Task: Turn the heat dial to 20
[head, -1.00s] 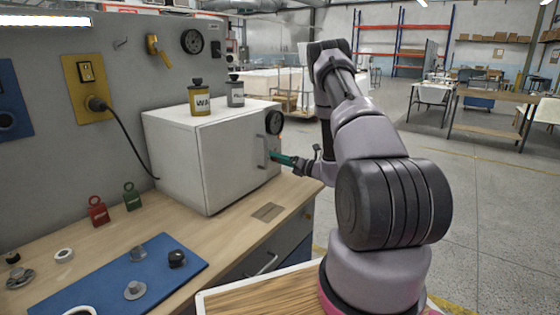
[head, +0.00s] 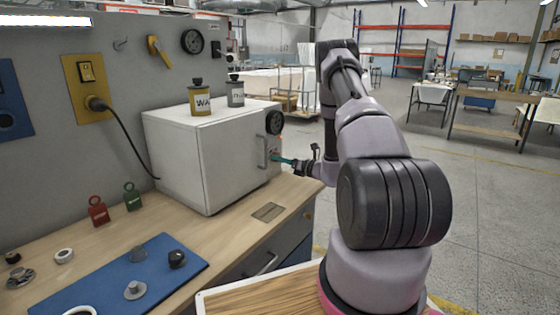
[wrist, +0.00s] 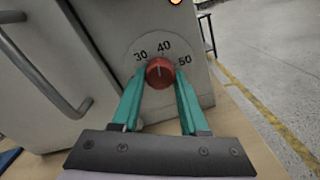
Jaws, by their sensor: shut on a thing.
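The heat dial (wrist: 160,72) is a round red knob on the front of the white oven (head: 200,155), to the right of its door handle. In the wrist view the marks 30, 40 and 50 show around its upper side. A pale line on the knob points up, close to 40. The lower part of the scale is hidden, and I see no 20. My gripper (wrist: 159,88) has teal fingers, one on each side of the knob, shut on it. In the head view my gripper (head: 281,159) reaches the oven front from the right.
The grey door handle (wrist: 45,75) stands out left of the dial. A black gauge (head: 275,122) sits above it, and an orange light (wrist: 175,1) shows at the top of the wrist view. Two canisters (head: 201,100) stand on the oven.

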